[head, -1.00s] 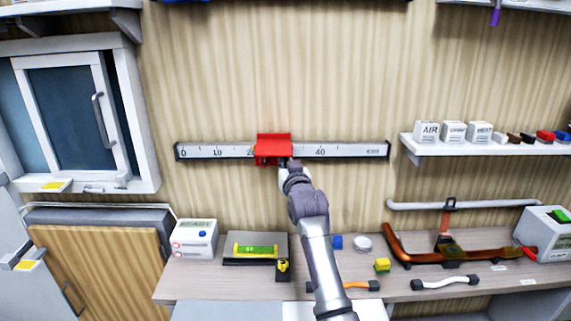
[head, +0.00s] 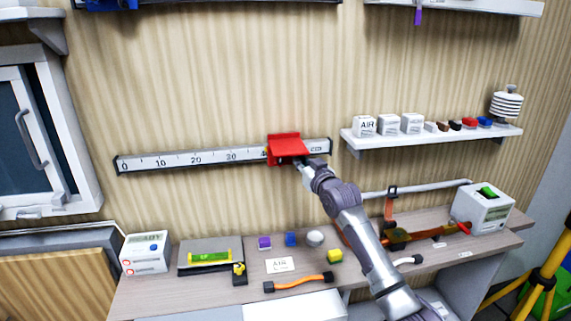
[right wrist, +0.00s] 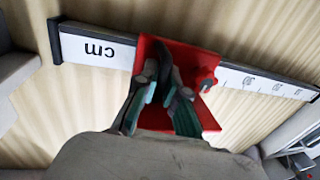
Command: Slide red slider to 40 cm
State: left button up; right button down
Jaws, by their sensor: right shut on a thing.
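The red slider (head: 285,149) sits on the white ruler rail (head: 180,160) fixed to the wood wall. What exactly the fingertips pinch is partly hidden. My left gripper is not in view.
A shelf (head: 430,142) with small boxes is close right of the rail's end.

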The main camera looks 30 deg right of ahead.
jog(key=shift+d, duration=0.3)
jog(key=c, duration=1.2)
grip_release()
jog(key=shift+s, duration=0.15)
jog(key=s, duration=0.8)
jog(key=s+a, duration=0.1)
jog(key=s, duration=0.2)
jog(key=shift+s, duration=0.4)
